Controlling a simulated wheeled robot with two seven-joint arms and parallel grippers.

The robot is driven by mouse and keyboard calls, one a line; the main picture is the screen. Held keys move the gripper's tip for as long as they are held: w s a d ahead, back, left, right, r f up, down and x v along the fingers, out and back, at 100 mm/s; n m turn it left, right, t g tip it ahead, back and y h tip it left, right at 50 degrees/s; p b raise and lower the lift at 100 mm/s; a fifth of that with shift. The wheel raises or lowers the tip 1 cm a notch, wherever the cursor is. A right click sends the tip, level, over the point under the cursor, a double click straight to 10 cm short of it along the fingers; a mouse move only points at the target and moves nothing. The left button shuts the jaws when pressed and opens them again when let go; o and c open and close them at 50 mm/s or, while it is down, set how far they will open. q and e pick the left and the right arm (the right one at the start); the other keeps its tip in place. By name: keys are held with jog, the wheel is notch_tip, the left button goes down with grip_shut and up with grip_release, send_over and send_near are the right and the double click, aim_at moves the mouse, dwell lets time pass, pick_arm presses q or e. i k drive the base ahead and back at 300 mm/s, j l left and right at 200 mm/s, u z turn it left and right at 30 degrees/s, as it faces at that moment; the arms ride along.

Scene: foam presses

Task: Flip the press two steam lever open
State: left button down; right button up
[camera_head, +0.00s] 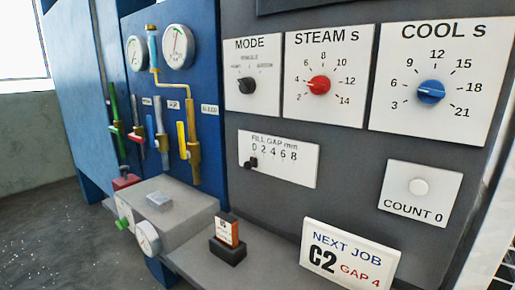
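The yellow lever stands upright beside a brass vertical pipe (193,140). Two round gauges, a larger one (178,46) and a smaller one (137,53), sit above. Neither of my grippers is in view.
A grey control panel (350,150) holds MODE (247,86), STEAM (319,85) and COOL (431,91) knobs. Floor is open at left.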

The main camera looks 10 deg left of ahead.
aim_at(132, 136)
jog(key=u, duration=1.35)
